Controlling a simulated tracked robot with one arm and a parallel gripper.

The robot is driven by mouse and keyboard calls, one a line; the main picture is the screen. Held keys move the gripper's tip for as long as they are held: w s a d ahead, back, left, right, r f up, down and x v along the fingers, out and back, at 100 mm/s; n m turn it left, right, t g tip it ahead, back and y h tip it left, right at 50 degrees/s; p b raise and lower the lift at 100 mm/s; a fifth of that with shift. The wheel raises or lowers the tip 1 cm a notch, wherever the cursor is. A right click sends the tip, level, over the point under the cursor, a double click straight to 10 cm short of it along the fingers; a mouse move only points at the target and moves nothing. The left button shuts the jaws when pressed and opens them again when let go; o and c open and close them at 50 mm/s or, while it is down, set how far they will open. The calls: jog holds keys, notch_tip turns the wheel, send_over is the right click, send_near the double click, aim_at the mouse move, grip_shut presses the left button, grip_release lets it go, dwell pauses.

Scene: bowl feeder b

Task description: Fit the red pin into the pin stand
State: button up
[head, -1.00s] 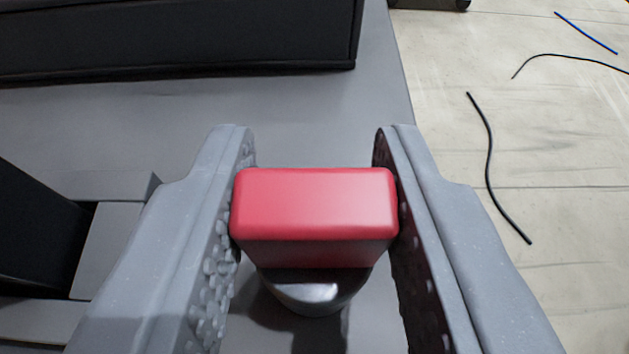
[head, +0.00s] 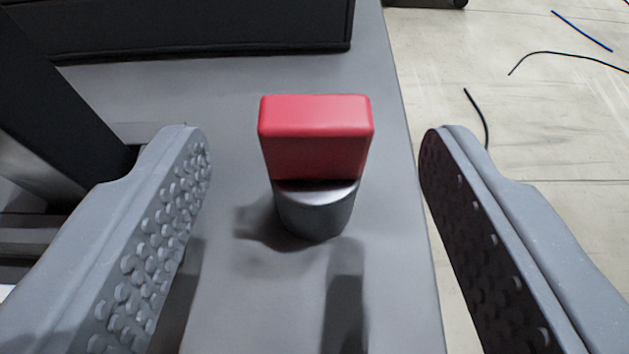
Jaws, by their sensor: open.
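The red pin (head: 315,140) has a block-shaped red head on top of a grey metal cylinder (head: 314,212). It stands upright on the grey surface, near that surface's right edge. I cannot tell whether the cylinder is the pin's own lower part or the pin stand. My gripper (head: 315,135) is open, with one studded finger to the left of the pin and one to the right. Clear gaps show between both fingers and the red head, so nothing is held.
A black box-like body (head: 200,25) stands behind the pin at the upper left. A dark slanted post (head: 60,100) is at the left. The grey surface (head: 385,230) ends on the right above a pale floor (head: 540,130) with several loose cables.

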jog(key=b+v, duration=0.5)
jog(key=v, duration=0.5)
notch_tip(320, 180, up, 26)
jog(key=t+p, duration=0.1)
jog(key=p, duration=0.2)
jog(key=s+r+p, duration=0.1)
jog(key=s+r, duration=0.5)
jog(key=r, duration=0.5)
jog(key=s+r+p, duration=0.1)
jog(key=s+r, duration=0.5)
jog(key=r, duration=0.6)
jog(key=shift+r+t+p, duration=0.2)
jog(key=shift+t+p, duration=0.15)
jog(key=shift+t, duration=0.05)
jog(key=shift+a, duration=0.1)
